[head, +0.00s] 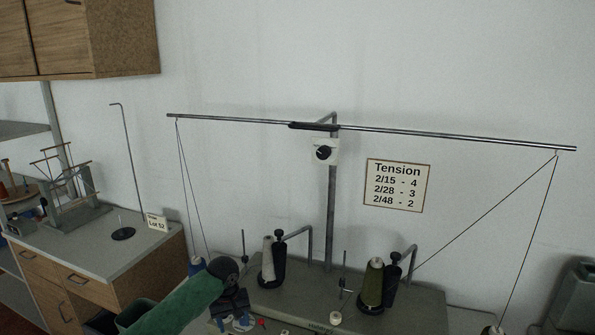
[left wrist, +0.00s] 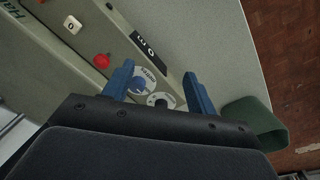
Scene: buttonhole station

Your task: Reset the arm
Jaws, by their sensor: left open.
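My left gripper (head: 236,322) is low in the head view, at the front left of the grey machine base (head: 415,308). In the left wrist view its two blue fingers (left wrist: 157,72) are spread apart with nothing held between them. Whether the fingers touch the panel is unclear. My right gripper is out of view.
A thread stand with a long rod (head: 450,136) rises behind, its threads running down both sides. A grey cone (head: 267,262) and an olive cone (head: 373,283) stand on the base. A side desk (head: 95,245) is at left. A green open object (left wrist: 254,120) sits right of the fingers.

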